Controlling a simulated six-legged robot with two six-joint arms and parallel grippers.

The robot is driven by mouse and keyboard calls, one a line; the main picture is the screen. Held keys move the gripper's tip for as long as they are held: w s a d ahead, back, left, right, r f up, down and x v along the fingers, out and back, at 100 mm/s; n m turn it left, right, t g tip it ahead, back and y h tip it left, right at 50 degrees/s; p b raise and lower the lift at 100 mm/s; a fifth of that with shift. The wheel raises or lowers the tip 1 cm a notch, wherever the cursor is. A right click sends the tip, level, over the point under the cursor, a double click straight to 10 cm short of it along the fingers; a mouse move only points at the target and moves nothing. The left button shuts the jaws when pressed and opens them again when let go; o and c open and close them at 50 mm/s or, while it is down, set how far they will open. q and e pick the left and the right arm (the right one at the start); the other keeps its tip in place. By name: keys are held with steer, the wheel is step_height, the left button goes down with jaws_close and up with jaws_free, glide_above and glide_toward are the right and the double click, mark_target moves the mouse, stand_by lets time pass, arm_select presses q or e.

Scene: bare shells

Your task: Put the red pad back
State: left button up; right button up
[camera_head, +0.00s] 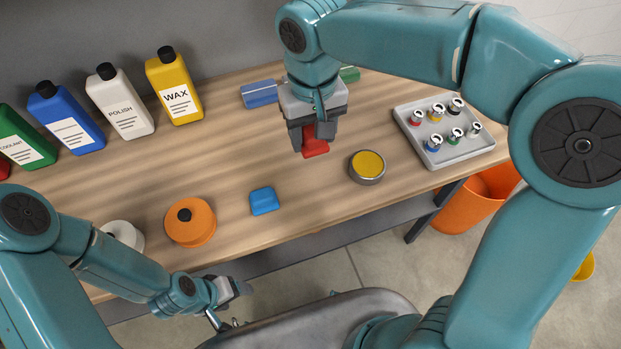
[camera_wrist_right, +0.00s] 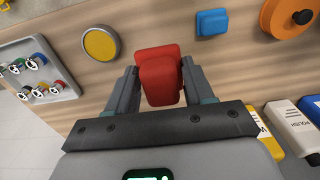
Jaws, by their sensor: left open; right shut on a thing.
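The red pad (camera_head: 314,147) is between the fingers of my right gripper (camera_head: 309,143), which is shut on it over the middle of the bench. In the right wrist view the red pad (camera_wrist_right: 160,77) sits between both fingers of the right gripper (camera_wrist_right: 160,88). I cannot tell whether the pad touches the bench. My left gripper (camera_head: 240,289) is open and empty, low in front of the bench's near edge. A blue pad (camera_head: 264,200) lies on the bench; it also shows in the right wrist view (camera_wrist_right: 212,22).
A round yellow-topped tin (camera_head: 368,166) is right of the red pad. A grey tray (camera_head: 446,152) holds several small capped items. An orange round thing (camera_head: 190,221) lies left. Several bottles (camera_head: 121,102) line the back. A blue block (camera_head: 260,94) lies behind my right gripper.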

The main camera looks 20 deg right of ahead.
mark_target(311, 190)
step_height(311, 190, down, 17)
steer(key=shift+w+r+p, duration=0.1)
steer(key=shift+p, duration=0.2)
steer(key=o, duration=1.1)
step_height(311, 190, up, 12)
stand_by(0.4)
